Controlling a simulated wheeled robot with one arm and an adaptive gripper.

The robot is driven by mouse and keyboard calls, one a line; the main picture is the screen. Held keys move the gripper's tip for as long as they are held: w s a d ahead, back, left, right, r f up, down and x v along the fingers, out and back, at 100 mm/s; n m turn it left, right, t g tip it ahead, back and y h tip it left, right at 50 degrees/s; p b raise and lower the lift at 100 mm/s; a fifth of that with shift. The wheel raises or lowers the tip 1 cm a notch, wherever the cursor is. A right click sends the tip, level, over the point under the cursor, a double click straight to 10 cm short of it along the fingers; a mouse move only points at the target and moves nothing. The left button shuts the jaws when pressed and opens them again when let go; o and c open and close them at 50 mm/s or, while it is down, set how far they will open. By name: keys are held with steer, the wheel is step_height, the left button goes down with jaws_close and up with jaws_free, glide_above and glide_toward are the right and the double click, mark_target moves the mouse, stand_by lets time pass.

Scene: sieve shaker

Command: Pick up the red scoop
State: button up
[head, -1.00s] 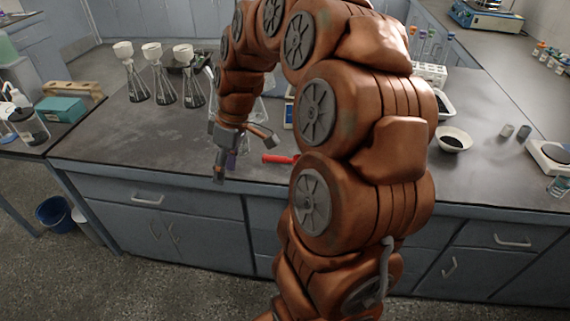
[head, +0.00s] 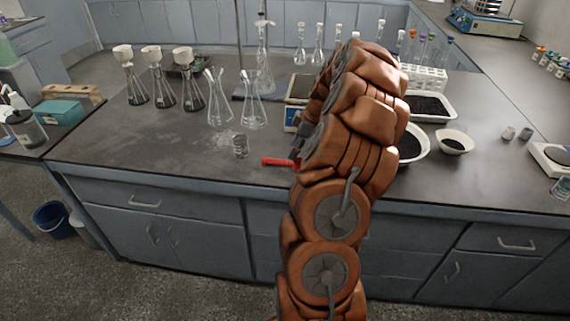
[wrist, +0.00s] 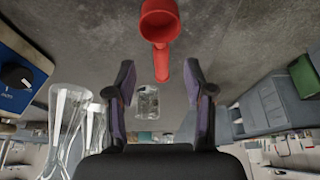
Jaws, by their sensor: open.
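The red scoop (head: 278,162) lies near the front edge of the dark bench, just left of my arm in the head view. In the wrist view the scoop (wrist: 160,25) shows its round bowl at the top and its short handle pointing down between my fingers. My gripper (wrist: 160,85) is open and empty, with one finger on each side of the handle's line. The fingertips look apart from the scoop. In the head view my gripper is mostly hidden behind my arm.
A small glass beaker (head: 240,146) stands left of the scoop, with two glass flasks (head: 254,110) behind it. A balance (head: 297,103) is behind my arm. A white bowl of dark grains (head: 412,147) is to the right. The bench's left front is clear.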

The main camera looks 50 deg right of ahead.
mark_target(287, 161)
steer(key=shift+p+x, duration=1.05)
steer(key=shift+x, duration=1.95)
steer(key=shift+a, duration=0.1)
jaws_close()
